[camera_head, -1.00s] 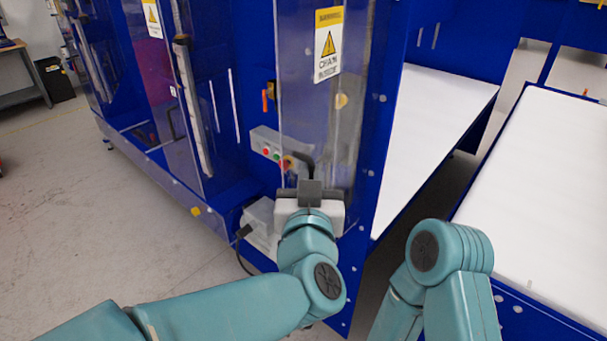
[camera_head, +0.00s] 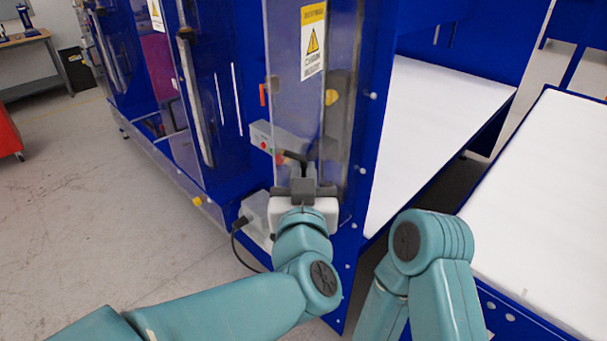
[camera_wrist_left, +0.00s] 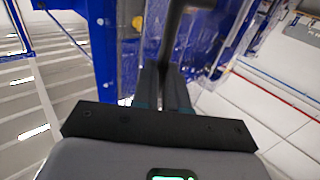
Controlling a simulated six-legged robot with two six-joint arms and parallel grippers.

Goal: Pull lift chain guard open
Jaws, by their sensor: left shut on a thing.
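The chain guard (camera_head: 297,105) is a tall clear panel with a yellow and white warning label (camera_head: 313,42) near its top. It hangs upright at the blue machine's end. My left gripper (camera_head: 304,182) is at the panel's lower part, shut on a dark handle (camera_head: 293,158). In the left wrist view the fingers (camera_wrist_left: 165,88) close together on the black handle (camera_wrist_left: 173,32), which runs up out of the frame. The fingers partly hide the grip. My right arm shows at the lower right, but its gripper is not in view.
A grey control box (camera_head: 262,136) with a red button sits behind the guard. A blue post (camera_head: 372,140) stands at its right. White-topped conveyors (camera_head: 435,110) lie to the right. The floor (camera_head: 110,220) at left is clear; a red cart (camera_head: 8,138) is at the left edge.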

